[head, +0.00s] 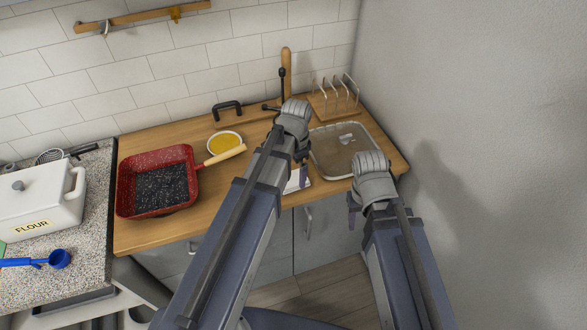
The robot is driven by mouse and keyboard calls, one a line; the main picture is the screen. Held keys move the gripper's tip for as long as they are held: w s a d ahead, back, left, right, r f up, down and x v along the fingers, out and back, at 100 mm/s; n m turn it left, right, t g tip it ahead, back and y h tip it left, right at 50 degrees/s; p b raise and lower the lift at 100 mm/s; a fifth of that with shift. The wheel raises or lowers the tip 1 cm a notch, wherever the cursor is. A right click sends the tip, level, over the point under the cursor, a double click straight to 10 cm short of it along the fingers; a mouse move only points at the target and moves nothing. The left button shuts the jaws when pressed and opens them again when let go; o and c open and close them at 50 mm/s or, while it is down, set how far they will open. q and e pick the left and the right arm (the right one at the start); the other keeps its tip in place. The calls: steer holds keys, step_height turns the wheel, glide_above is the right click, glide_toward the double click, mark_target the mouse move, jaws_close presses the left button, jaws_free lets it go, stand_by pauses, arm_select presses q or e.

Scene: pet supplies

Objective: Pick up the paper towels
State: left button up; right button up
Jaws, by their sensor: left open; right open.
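I cannot make out any paper towels for certain. A small white and purple item (299,182) lies near the counter's front edge, mostly hidden behind my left arm, and I cannot tell what it is. My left gripper (301,152) is over the wooden counter, between the yellow-filled bowl and the sink. My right gripper (353,207) is near the front of the sink, at the counter's right end. Both grippers are open, and I see nothing held; their fingers are partly hidden by my wrists.
A metal sink (328,158) is set in the wooden counter (150,232), with a wire rack (343,95) behind it. A red pan (157,207) and a yellow-filled bowl (224,143) stand left. A white flour box (38,205) and blue scoop (58,259) are farther left. A wall (470,130) bounds the right.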

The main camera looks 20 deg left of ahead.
mark_target(293, 178)
arm_select(q)
steer(key=shift+w+a+r+m, duration=0.3)
steer(key=shift+w+a+r, duration=0.4)
steer(key=shift+a, duration=0.05)
steer(key=shift+w+a, duration=0.2)
steer(key=shift+a, duration=0.2)
step_height(293, 178, down, 3)
steer(key=shift+d+r+b, duration=0.1)
steer(key=shift+b, duration=1.1)
steer(key=f+b, duration=0.2)
steer(key=d+f+b, duration=0.1)
steer(key=f+b, duration=0.1)
steer(key=shift+w+f, duration=0.1)
steer(key=shift+w, duration=0.05)
steer(key=shift+f+b, duration=0.55)
steer(key=shift+r, duration=0.1)
arm_select(e)
step_height(293, 178, down, 6)
steer(key=shift+f, duration=0.2)
arm_select(q)
steer(key=c, duration=1.1)
steer(key=shift+r, duration=0.1)
steer(key=shift+c, duration=0.2)
